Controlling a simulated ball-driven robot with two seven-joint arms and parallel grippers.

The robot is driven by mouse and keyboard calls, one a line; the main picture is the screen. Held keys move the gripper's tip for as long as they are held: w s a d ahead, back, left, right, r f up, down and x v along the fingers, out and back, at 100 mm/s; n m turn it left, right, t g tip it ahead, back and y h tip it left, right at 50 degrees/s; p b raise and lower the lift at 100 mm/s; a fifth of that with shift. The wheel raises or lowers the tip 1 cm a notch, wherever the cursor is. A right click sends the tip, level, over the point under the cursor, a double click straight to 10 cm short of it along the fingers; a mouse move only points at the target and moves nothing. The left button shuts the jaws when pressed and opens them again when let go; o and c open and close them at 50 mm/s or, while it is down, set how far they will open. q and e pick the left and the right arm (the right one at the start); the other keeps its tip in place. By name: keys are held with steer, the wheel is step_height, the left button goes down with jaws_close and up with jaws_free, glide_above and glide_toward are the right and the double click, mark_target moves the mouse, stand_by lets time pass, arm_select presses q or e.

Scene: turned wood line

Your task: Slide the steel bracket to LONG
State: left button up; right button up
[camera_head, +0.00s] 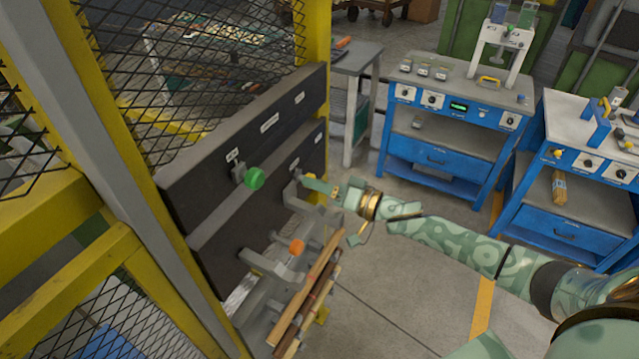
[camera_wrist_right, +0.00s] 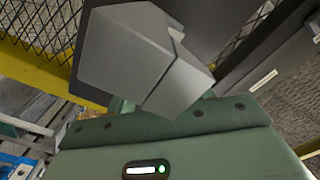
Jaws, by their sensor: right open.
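A dark board (camera_head: 215,185) stands at the left with small white labels, too small to read. A small grey steel bracket (camera_head: 297,174) sits on its lower part, under one label. My right gripper (camera_head: 308,184) is open, with its tips close to this bracket; I cannot tell whether they touch. In the right wrist view a large grey angular block (camera_wrist_right: 140,58) stands just beyond the green gripper body; it appears to be the same bracket. The fingers are hidden there. My left gripper is not in view.
A green knob (camera_head: 254,178) sits on the board, left of the gripper. Below is a grey clamp (camera_head: 265,268) with an orange knob (camera_head: 296,247), beside wooden rods (camera_head: 306,295). Yellow mesh fencing (camera_head: 110,120) is left. Blue workbenches (camera_head: 440,155) stand right; floor between is clear.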

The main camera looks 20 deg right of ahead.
steer(key=shift+w+a, duration=0.1)
jaws_close()
steer(key=w+d+b, duration=0.3)
steer(key=w+d, duration=0.3)
steer(key=d, duration=0.3)
steer(key=shift+w, duration=0.4)
jaws_free()
steer(key=shift+w+d, duration=0.1)
steer(key=shift+w, duration=0.05)
